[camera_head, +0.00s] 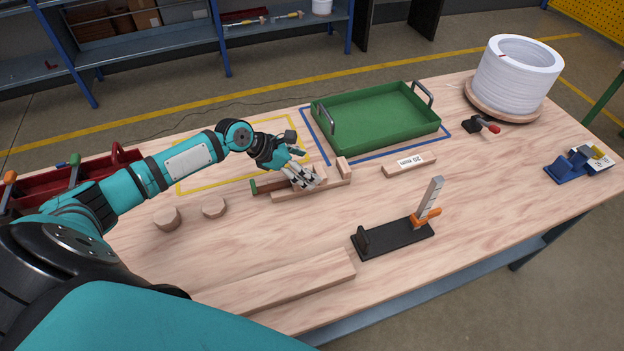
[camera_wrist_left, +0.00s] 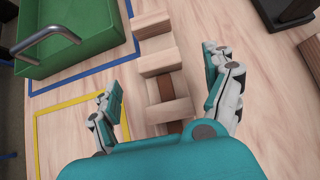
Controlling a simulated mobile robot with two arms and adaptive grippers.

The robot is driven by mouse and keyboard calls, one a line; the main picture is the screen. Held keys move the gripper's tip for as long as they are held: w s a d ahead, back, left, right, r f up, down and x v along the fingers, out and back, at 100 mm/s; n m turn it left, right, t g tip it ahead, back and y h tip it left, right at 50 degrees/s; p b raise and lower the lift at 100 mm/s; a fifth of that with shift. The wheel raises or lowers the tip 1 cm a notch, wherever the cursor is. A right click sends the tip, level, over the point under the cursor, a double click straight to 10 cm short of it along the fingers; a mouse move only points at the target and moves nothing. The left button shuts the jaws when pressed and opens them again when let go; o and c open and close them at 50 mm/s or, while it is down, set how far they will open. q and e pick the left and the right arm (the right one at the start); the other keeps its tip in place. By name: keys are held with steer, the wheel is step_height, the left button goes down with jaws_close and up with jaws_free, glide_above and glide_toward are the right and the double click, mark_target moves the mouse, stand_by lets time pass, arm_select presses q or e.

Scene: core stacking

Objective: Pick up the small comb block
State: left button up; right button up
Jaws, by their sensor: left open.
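A pale wooden block with upright teeth, which looks like the small comb block (camera_head: 343,169), lies on the table near the middle. It also shows in the left wrist view (camera_wrist_left: 158,62), with raised crosspieces and gaps between them. My left gripper (camera_head: 303,178) is open over its left part and hides some of it. In the left wrist view the fingers of my left gripper (camera_wrist_left: 162,85) stand on either side of the block's near part, with gaps visible. I cannot tell how high the fingertips are above the table. My right gripper is not in view.
A green tray (camera_head: 390,140) stands behind, inside a blue outline. A wooden block marked 20 (camera_head: 409,165) lies to the right. A black stand (camera_head: 395,238) with an upright scale is in front. A long plank (camera_head: 285,282) lies nearest; white rolled material (camera_head: 516,75) stands far right.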

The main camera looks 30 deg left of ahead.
mark_target(316, 171)
arm_select(q)
steer(key=x, duration=0.4)
steer(key=shift+w+f, duration=0.25)
steer(key=shift+f, duration=0.05)
steer(key=shift+c, duration=0.2)
steer(key=c, duration=1.3)
steer(key=shift+r, duration=0.1)
steer(key=shift+c, duration=1)
